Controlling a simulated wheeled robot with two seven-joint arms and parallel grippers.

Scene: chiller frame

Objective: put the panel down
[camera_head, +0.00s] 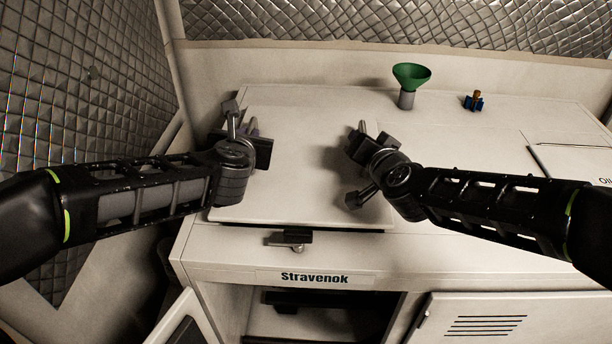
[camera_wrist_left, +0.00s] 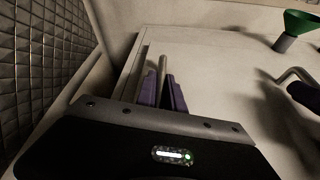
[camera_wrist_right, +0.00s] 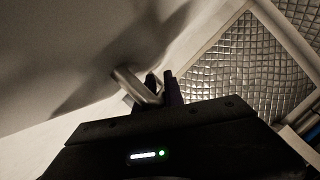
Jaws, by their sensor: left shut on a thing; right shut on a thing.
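The panel (camera_head: 295,160) is a flat pale sheet with a metal bar handle at each side. It lies level on or just over the top of the cabinet; a dark line shows under its front edge, and I cannot tell whether it touches. My left gripper (camera_head: 250,143) is shut on the left handle, which shows between the fingers in the left wrist view (camera_wrist_left: 163,68). My right gripper (camera_head: 373,146) is shut on the right handle, seen in the right wrist view (camera_wrist_right: 130,84). The grippers and arms hide parts of both handles and the panel's right edge.
A green funnel (camera_head: 411,76) on a grey stand and a small blue and orange item (camera_head: 474,101) stand at the back right. A lid edge (camera_head: 560,165) lies at far right. Below the front edge, marked "Stravenok", is an open bay (camera_head: 320,325). Quilted walls (camera_head: 90,90) border the left and back.

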